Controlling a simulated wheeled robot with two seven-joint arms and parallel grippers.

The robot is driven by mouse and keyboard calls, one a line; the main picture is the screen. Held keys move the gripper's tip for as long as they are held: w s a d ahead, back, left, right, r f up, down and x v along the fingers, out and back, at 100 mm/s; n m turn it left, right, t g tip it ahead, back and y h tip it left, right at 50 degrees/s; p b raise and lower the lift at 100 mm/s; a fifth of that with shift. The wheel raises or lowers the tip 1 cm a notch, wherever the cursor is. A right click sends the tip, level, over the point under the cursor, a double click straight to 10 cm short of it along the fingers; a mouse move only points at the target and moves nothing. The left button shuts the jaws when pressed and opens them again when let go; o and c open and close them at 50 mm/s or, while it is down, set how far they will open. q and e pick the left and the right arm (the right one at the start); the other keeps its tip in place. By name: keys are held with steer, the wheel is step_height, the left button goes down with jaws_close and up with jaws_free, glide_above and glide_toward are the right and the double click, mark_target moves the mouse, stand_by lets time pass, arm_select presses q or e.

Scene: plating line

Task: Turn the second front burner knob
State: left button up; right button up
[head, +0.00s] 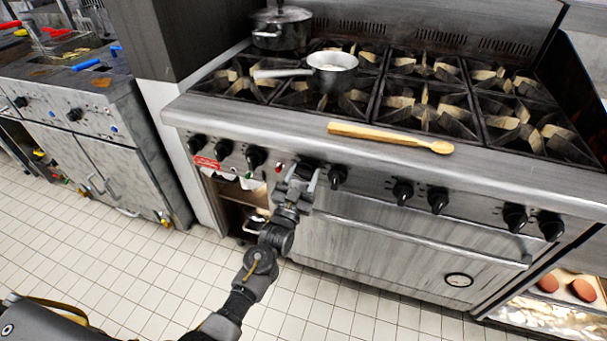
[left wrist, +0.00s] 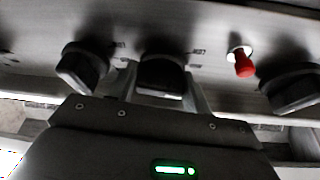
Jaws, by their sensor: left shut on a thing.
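A row of black knobs runs along the front panel of the steel range (head: 250,118). My left gripper (head: 302,180) reaches up to this panel, just right of a small red button (head: 278,168). In the left wrist view this knob (left wrist: 161,76) sits between the two fingers, with another knob (left wrist: 82,66) on one side and the red button (left wrist: 241,62) on the other. My right gripper is not in view.
An oven handle bar (head: 430,240) runs below the knobs. A wooden spoon (head: 385,136) lies on the range's front ledge. A saucepan (head: 331,70) and a lidded pot (head: 281,28) stand on the grates. The tiled floor (head: 350,315) in front is clear.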

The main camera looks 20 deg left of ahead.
arm_select(q)
steer(key=o, duration=0.9)
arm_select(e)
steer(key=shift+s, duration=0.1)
arm_select(q)
steer(key=b+v, duration=0.1)
steer(key=v, duration=0.9)
steer(key=shift+s+f, duration=0.15)
steer(key=shift+s, duration=0.2)
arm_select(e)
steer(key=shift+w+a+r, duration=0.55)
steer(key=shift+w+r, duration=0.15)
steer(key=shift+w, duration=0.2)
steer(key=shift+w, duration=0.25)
